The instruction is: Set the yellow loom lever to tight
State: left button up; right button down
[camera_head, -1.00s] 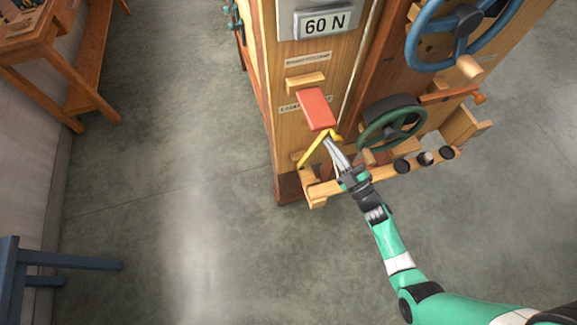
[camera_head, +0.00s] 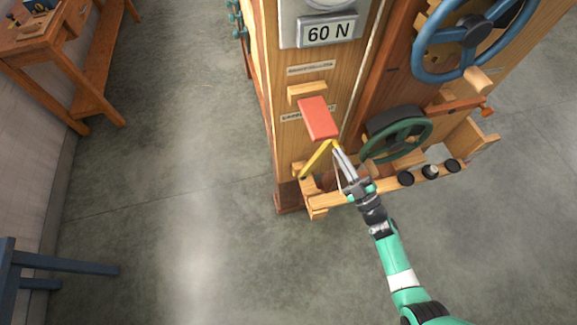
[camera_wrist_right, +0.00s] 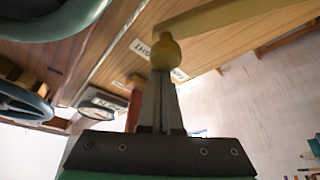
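The yellow loom lever (camera_head: 317,160) slants up to the right on the lower front of the wooden loom frame, just under a red block. My right gripper (camera_head: 337,150) is at the lever's upper end. In the right wrist view the lever arm (camera_wrist_right: 235,17) crosses the top, and its rounded knob (camera_wrist_right: 168,53) sits at the tips of my right gripper (camera_wrist_right: 163,75). The two fingers are close together and appear shut on the knob, which partly hides their tips. A white label (camera_wrist_right: 141,48) lies behind the knob; its text is partly readable. My left gripper is not in view.
The red block (camera_head: 318,118) hangs just above the lever. A green handwheel (camera_head: 397,140) is close on the right, and a blue handwheel (camera_head: 473,32) is above it. A gauge plate reads 60 N (camera_head: 329,31).

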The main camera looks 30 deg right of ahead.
jog(key=s+a+p, duration=0.2)
jog(key=s+a, duration=0.1)
jog(key=s, duration=0.6)
jog(key=shift+f, duration=0.15)
dwell(0.4)
